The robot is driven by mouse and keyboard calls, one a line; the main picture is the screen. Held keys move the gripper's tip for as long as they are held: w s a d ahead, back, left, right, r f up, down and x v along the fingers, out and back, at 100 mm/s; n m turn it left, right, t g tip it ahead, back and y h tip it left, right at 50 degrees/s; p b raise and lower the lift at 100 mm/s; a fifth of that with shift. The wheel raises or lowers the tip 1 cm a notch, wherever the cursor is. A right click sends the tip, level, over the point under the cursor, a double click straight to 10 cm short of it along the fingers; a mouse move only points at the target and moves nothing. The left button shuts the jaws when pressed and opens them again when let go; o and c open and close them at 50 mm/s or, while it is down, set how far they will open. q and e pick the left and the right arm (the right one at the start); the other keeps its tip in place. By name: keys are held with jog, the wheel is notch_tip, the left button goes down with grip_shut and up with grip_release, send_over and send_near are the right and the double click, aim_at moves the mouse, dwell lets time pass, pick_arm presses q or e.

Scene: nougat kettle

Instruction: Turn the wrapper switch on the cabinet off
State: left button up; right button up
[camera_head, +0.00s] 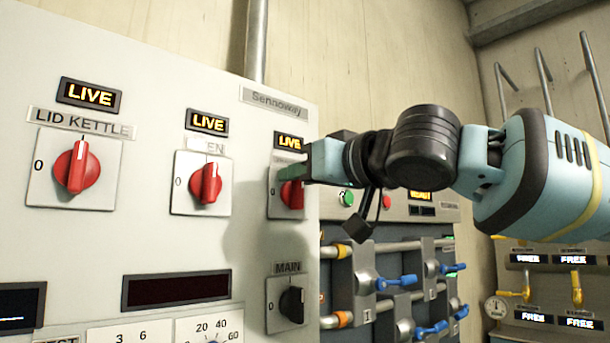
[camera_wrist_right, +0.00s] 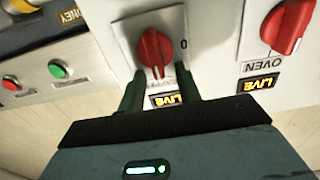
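The wrapper switch is a red rotary knob (camera_head: 291,194) on a pale plate, third from the left in the cabinet's upper row. The lit LIVE display (camera_head: 289,142) is above it. In the right wrist view the knob (camera_wrist_right: 155,50) shows upside down, its ridge toward the display and away from the 0 mark. My right gripper (camera_wrist_right: 160,78) is open, with one finger on each side of the knob's near end; contact cannot be told. In the head view this gripper (camera_head: 290,173) covers the knob's upper part and label. My left gripper is not in view.
Red knobs for LID KETTLE (camera_head: 76,166) and OVEN (camera_head: 205,183) are to the left, both under LIVE displays. A black MAIN knob (camera_head: 291,304) is below. Right of the cabinet is a panel with a green button (camera_head: 347,198) and blue-handled valves (camera_head: 397,282).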

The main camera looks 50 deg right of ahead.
jog(key=shift+c, duration=0.3)
grip_shut()
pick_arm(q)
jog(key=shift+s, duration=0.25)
pick_arm(e)
jog(key=shift+f, duration=0.15)
